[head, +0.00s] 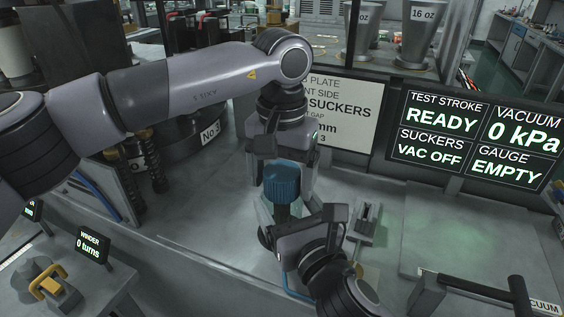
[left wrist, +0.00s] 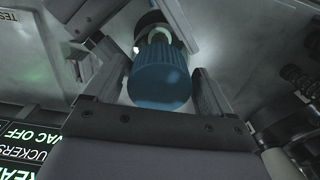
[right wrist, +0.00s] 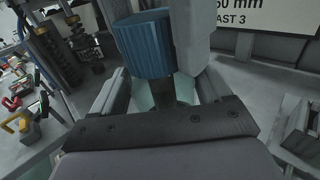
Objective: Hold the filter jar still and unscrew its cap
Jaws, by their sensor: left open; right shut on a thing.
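The filter jar's ribbed blue cap (head: 281,183) is upright in the middle of the head view. My left gripper (head: 283,185) comes down from above, open, with a finger on either side of the cap; the left wrist view shows the cap (left wrist: 160,78) between them with gaps. My right gripper (head: 284,218) is low, at the jar body under the cap. In the right wrist view, its fingers close on the pale, clear jar body (right wrist: 177,88), below the cap (right wrist: 147,45). Much of the jar body is hidden by the grippers.
A small grey metal fixture (head: 366,221) stands right of the jar. A sign plate (head: 347,112) and a status screen (head: 478,140) are behind. A black roller (head: 195,125) stands back left. The winder display (head: 91,245) is front left. The bench at right is mostly clear.

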